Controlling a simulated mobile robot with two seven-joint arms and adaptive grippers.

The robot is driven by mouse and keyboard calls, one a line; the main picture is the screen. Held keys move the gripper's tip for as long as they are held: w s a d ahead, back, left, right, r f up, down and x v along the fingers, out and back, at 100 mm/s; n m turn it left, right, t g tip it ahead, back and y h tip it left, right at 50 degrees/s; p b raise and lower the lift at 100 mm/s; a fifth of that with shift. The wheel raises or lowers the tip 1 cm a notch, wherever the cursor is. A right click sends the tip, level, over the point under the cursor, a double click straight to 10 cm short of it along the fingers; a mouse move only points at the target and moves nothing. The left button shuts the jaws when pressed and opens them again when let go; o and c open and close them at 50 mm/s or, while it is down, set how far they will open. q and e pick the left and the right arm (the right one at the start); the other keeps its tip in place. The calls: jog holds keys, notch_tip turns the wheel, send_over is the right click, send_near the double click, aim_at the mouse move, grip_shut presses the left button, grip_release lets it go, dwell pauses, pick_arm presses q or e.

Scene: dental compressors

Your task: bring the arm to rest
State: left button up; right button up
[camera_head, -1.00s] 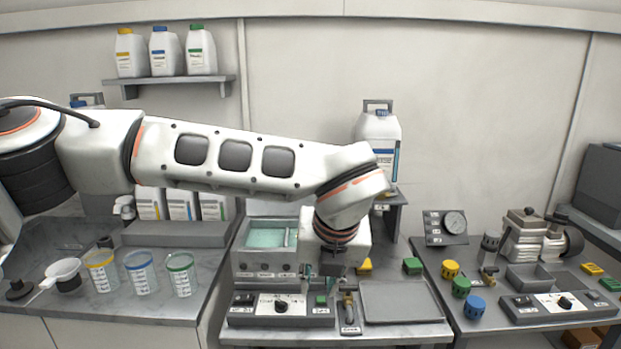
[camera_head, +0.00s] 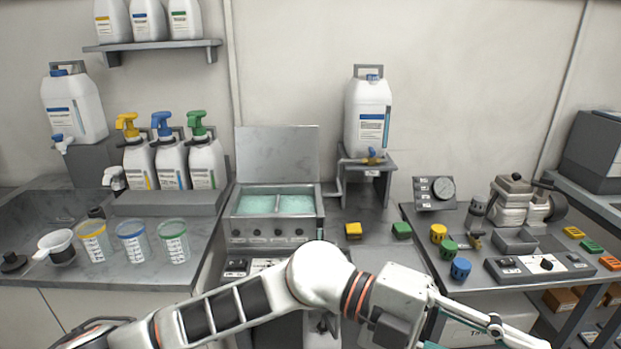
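My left arm (camera_head: 320,275) comes in from the bottom left, bends at a high point in front of the middle bench and slopes down to the right. My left gripper (camera_head: 488,326) is at the bottom edge, in front of the right bench. One thin finger link shows, with a bit of teal below it. The fingertips are largely cut off by the frame, so I cannot tell whether it is open or shut. I see nothing held in it. My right gripper is not in view.
A water bath (camera_head: 277,228) with its lid up stands on the middle bench, behind my arm. Measuring cups (camera_head: 132,241) stand on the left bench (camera_head: 120,275). Colored knobs (camera_head: 460,268) and a control box (camera_head: 540,266) are on the right bench. My arm hides the middle bench's front.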

pick_arm(q)
jog(key=w+a+r+n+t+h, duration=0.1)
jog(key=w+a+n+t+h, duration=0.2)
jog(key=w+n+t+h, duration=0.3)
jog(key=w+a+r+n+t+h, duration=0.1)
jog(key=w+a+n+t+h, duration=0.25)
jog(key=w+n+t, duration=0.3)
jog(key=w+a+f+n+t+y, duration=1)
jog(key=a+f+n+t, duration=0.3)
jog(key=f+n, duration=0.15)
jog(key=s+a+f+n+g+y, duration=0.2)
jog(key=s+a+f+y, duration=0.2)
jog(key=a+f, duration=0.4)
jog(key=s+a+f+n+g+y, duration=0.2)
jog(key=s+a+f, duration=0.5)
jog(key=f, duration=0.7)
jog(key=s+a+f+n+g+y, duration=0.2)
jog(key=s+a+f+y, duration=0.4)
jog(key=a+f, duration=0.3)
notch_tip(320, 180, down, 3)
jog(key=shift+s+r+n, duration=0.1)
jog(key=shift+s+n, duration=0.1)
jog(key=shift+n, duration=0.7)
